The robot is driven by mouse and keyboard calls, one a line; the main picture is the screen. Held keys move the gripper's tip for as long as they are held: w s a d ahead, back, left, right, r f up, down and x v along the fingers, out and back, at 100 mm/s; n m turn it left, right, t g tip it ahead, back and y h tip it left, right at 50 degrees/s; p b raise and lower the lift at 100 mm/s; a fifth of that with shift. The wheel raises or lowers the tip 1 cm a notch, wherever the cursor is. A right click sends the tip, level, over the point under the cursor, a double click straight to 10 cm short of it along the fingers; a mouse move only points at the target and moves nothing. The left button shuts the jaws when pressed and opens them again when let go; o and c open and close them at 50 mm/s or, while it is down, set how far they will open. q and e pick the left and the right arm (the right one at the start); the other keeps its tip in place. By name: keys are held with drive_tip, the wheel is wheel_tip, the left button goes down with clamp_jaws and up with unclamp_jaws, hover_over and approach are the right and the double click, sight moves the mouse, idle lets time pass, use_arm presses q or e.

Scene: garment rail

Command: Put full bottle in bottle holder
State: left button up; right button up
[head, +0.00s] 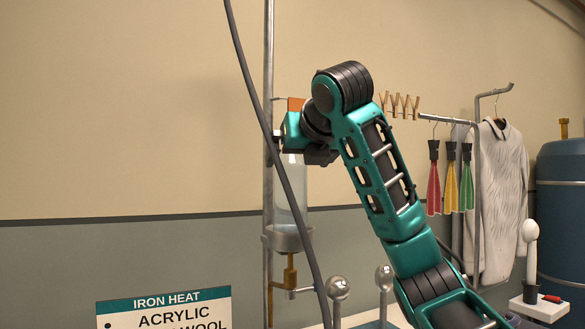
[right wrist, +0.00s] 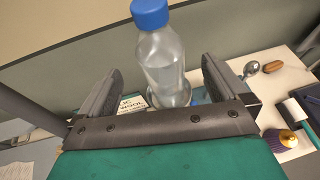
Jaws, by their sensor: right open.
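A clear bottle (head: 291,190) stands upright at the pole, its lower end inside the ring of the metal bottle holder (head: 284,243). Its top is hidden behind my right gripper in the head view. In the right wrist view the bottle (right wrist: 164,62) shows its blue cap (right wrist: 150,14) and stands between the two spread fingers, with gaps on both sides. My right gripper (right wrist: 160,85) is open and holds nothing. In the head view the right gripper (head: 305,150) is at the bottle's upper end, its fingers partly hidden. My left gripper is out of view.
A vertical pole (head: 268,150) carries the holder, and a dark hose (head: 262,115) hangs in front. An iron heat sign (head: 165,308) is at lower left. A rail with coloured clips and a pale sweater (head: 503,190) is at right, beside a blue tank (head: 562,220).

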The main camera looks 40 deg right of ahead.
drive_tip(key=shift+p+v, duration=0.6)
drive_tip(key=shift+v, duration=2.05)
